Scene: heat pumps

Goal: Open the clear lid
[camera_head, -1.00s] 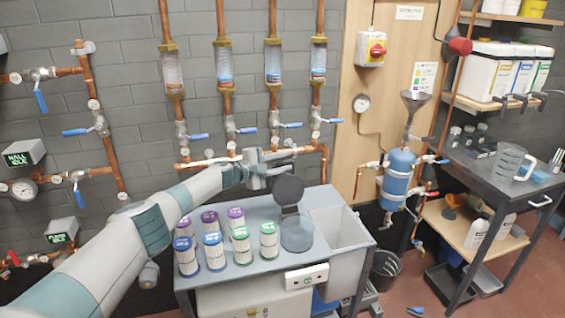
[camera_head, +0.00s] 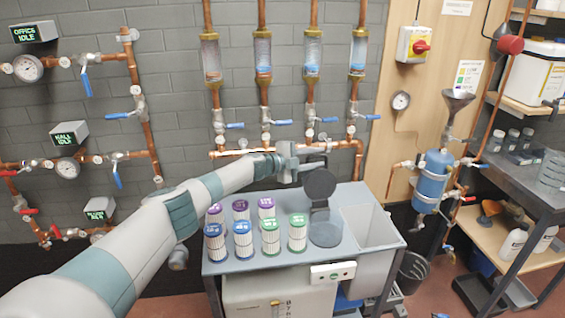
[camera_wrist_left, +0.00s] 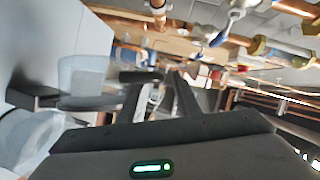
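The round lid (camera_head: 319,184) looks dark and see-through in the head view. It stands raised, nearly upright, at the back of a round see-through base (camera_head: 325,231) on the grey bench. My left gripper (camera_head: 308,158) is just above and behind the lid's upper edge, and I cannot tell whether they touch. In the left wrist view its two dark fingers (camera_wrist_left: 158,84) stand apart with nothing visible between them. That view is tilted and blurred, with a pale translucent shape to the left of the fingers. My right gripper is not in view.
Several filter cartridges with purple, blue and green caps (camera_head: 242,238) stand left of the round base. A grey sink (camera_head: 370,226) is on its right. Copper pipes with blue-handled valves (camera_head: 308,124) run along the wall close behind my gripper.

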